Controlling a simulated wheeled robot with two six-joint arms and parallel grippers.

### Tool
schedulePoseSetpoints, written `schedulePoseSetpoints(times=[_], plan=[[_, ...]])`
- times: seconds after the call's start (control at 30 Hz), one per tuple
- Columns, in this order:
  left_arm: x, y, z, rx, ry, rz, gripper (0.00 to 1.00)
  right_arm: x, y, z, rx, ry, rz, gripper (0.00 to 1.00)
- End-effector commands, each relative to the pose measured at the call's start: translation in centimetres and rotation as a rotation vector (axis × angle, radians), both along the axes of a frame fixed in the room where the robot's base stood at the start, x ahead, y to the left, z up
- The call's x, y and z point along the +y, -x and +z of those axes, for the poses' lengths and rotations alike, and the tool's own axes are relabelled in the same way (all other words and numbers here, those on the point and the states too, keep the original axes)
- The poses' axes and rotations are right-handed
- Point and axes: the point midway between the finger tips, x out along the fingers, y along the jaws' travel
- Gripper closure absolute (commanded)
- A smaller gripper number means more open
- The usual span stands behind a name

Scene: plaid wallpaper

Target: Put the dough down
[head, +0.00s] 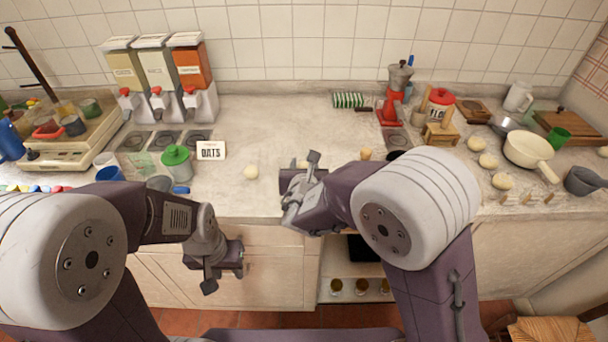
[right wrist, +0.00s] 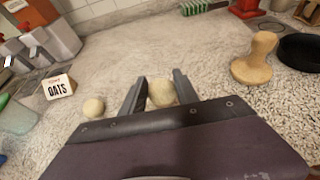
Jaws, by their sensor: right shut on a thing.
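My right gripper (head: 300,182) is over the counter near its front edge, right of a pale dough ball (head: 251,172). In the right wrist view a dough ball (right wrist: 161,93) sits between the two fingers of the right gripper (right wrist: 160,92), which is shut on it. Whether this ball touches the counter is hard to tell. The loose dough ball (right wrist: 93,107) lies on the counter to the left of the fingers. My left gripper (head: 222,272) hangs in front of the cabinet doors, below the counter top; its finger gap is unclear.
An OATS card (head: 211,150) and a green-lidded jar (head: 177,161) stand to the left. A wooden stamp (right wrist: 255,58) and a dark round dish (right wrist: 300,50) are to the right. Several dough pieces (head: 488,160) lie near a cream pan (head: 528,150). The counter behind the gripper is clear.

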Motion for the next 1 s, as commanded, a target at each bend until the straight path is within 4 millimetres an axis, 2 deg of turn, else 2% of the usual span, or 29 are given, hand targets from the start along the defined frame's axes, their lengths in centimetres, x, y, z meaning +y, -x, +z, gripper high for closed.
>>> schedulePoseSetpoints(times=[0.2,0.47,0.67,0.7,0.73,0.77,1.0], plan=[[0.0,0.0,-0.9,0.0,0.0,0.0,0.64,-0.1,0.0,-3.7,0.003,0.004,-0.001,1.0],[0.0,0.0,-0.8,0.0,0.0,0.0,0.64,-0.1,0.0,-3.9,0.0,0.0,0.0,1.0],[0.0,0.0,-1.5,0.0,0.0,0.0,0.64,-0.1,0.0,-4.5,0.001,0.0,0.0,1.0],[0.0,0.0,-1.3,0.0,0.0,0.0,0.64,-0.1,0.0,-4.3,0.001,0.0,0.0,0.55],[0.0,0.0,-1.3,0.0,0.0,0.0,0.64,-0.1,0.0,-4.3,0.001,0.0,0.0,0.47],[0.0,0.0,-1.3,0.0,0.0,0.0,0.64,-0.1,0.0,-4.3,0.001,0.0,0.0,0.42],[0.0,0.0,-1.3,0.0,0.0,0.0,0.64,-0.1,0.0,-4.3,0.001,0.0,0.0,0.42]])
